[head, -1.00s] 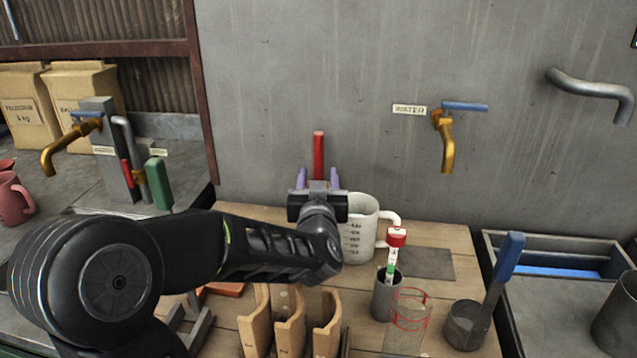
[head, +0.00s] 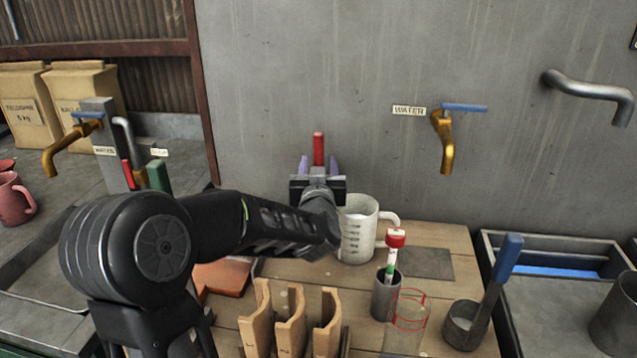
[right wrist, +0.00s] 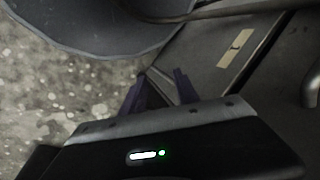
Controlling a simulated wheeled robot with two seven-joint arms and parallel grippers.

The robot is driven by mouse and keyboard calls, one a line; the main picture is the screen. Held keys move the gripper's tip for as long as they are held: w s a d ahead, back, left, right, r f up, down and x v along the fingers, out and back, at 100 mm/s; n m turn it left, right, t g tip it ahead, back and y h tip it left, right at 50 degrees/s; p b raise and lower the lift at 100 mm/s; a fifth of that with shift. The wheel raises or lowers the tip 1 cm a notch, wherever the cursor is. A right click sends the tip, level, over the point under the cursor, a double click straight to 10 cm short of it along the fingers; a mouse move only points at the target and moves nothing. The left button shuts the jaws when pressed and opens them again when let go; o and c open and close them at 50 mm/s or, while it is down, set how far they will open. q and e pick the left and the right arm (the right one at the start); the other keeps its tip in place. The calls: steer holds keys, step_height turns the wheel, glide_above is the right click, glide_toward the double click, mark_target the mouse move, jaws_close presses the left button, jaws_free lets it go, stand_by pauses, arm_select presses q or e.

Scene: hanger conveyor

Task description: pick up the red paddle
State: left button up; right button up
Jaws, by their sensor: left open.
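The red paddle (head: 319,147) shows in the head view as an upright red handle against the grey wall. Its lower part is hidden behind my left gripper (head: 318,162). The left gripper is open, with one purple finger on each side of the handle in the picture; contact cannot be made out. My right gripper (right wrist: 160,78) shows only in the right wrist view, its two purple fingers apart with nothing seen between them.
A white measuring jug (head: 357,232) stands close to the right of my left gripper. A grey cup (head: 385,300), wooden holders (head: 290,325) and a blue-handled ladle (head: 505,260) stand nearer. A brass tap (head: 446,150) juts from the wall.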

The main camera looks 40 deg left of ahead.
arm_select(q)
steer(key=shift+c, duration=0.5)
jaws_close()
stand_by(0.3)
